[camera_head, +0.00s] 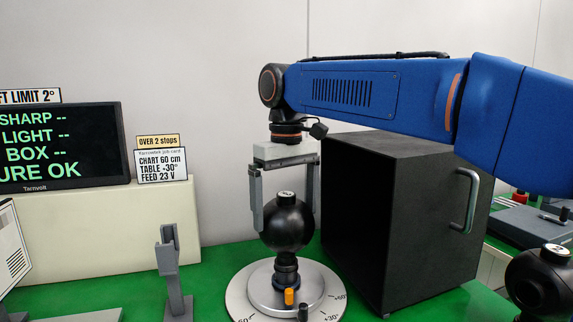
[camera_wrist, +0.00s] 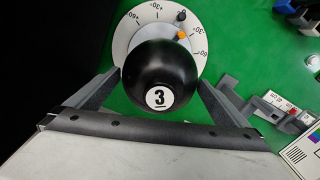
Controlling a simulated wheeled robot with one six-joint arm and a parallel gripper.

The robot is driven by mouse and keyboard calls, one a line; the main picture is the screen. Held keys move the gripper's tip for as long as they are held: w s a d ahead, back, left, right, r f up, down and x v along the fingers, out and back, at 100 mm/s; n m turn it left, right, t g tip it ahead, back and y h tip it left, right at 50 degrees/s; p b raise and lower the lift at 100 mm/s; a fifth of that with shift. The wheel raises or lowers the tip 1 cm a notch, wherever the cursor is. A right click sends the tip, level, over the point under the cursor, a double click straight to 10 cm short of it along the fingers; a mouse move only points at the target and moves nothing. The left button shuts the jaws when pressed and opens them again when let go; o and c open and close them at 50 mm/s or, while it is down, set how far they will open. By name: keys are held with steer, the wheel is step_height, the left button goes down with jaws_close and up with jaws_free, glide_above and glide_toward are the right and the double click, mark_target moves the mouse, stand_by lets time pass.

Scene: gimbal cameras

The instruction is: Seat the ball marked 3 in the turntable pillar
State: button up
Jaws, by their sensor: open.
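The black ball marked 3 (camera_head: 287,224) sits upright on the pillar (camera_head: 286,270) of the round white turntable (camera_head: 240,298) in the head view. In the wrist view the ball (camera_wrist: 158,72) shows its white label with a 3, and the turntable dial (camera_wrist: 136,30) shows behind it. My gripper (camera_head: 284,226) is above and around the ball, with one finger on each side. In the wrist view my gripper (camera_wrist: 158,84) is open, with gaps visible between the fingers and the ball. The seat under the ball is partly hidden by the ball.
A large black box (camera_head: 362,225) with a handle stands right of the turntable. A grey stand (camera_head: 172,280) is to the left. Another black ball (camera_head: 540,280) is at the lower right. A screen (camera_head: 65,145) and job card (camera_head: 161,165) stand at the back left.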

step_height(320, 180, up, 16)
stand_by(0.5)
steer(key=shift+s+f, duration=0.15)
